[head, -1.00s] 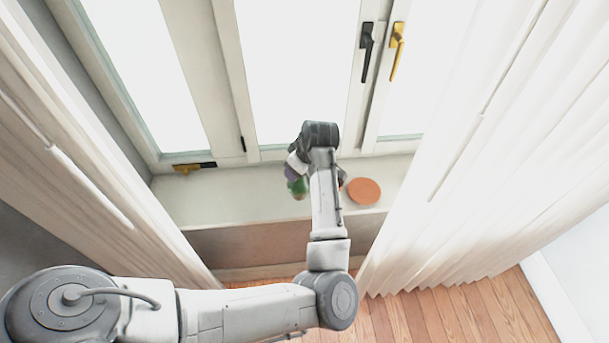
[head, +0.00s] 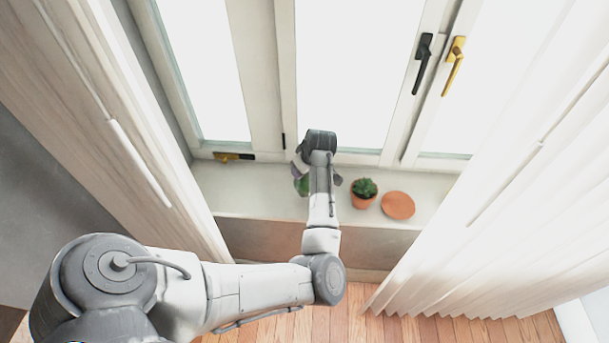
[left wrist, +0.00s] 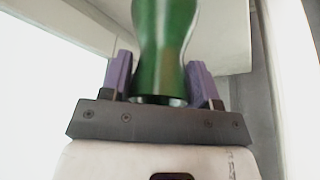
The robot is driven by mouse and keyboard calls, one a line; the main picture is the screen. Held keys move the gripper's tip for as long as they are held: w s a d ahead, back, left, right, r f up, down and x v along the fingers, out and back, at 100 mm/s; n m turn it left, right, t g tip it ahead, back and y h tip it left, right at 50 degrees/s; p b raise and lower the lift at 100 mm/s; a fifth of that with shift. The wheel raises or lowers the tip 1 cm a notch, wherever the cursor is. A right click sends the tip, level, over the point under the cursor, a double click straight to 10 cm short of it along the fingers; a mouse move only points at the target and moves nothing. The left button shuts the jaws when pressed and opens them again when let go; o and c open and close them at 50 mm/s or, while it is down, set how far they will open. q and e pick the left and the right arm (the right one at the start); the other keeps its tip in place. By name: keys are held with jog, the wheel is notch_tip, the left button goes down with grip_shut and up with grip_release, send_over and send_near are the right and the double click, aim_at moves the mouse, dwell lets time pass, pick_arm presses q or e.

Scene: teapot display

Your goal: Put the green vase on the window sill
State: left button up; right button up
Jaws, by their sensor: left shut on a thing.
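The green vase (left wrist: 165,40) stands between the two purple fingers of my left gripper (left wrist: 160,82) in the left wrist view, and the fingers are shut on it. In the head view, a small part of the green vase (head: 302,185) shows at the left of my wrist, over the window sill (head: 245,195). My left gripper is mostly hidden behind its own wrist there. I cannot tell whether the vase touches the sill. My right gripper is in neither view.
A small potted plant (head: 363,193) stands on the sill to the right of my wrist, with a terracotta disc (head: 398,205) beside it. The sill's left part is clear. Curtains (head: 500,220) hang on both sides. The window frame (head: 262,80) rises behind.

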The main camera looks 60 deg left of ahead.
pick_arm(q)
jog(key=shift+f, duration=1.85)
jog(key=o, duration=1.4)
jog(key=s+v, duration=0.1)
jog(key=v, duration=1.1)
jog(key=s+d+f+m+t+h, duration=0.1)
jog(key=s+d+f+m, duration=0.3)
jog(key=s+d+m, duration=0.3)
jog(key=s+d+f+m+t+h, duration=0.2)
jog(key=s+d+f+m, duration=0.3)
jog(key=d, duration=0.6)
jog(key=s+d+f+m+t+h, duration=0.1)
jog(key=s+d+f+m, duration=0.3)
jog(key=s+d+m, duration=0.6)
jog(key=shift+s+h+p, duration=0.3)
jog(key=shift+s+p, duration=0.1)
jog(key=shift+s, duration=0.4)
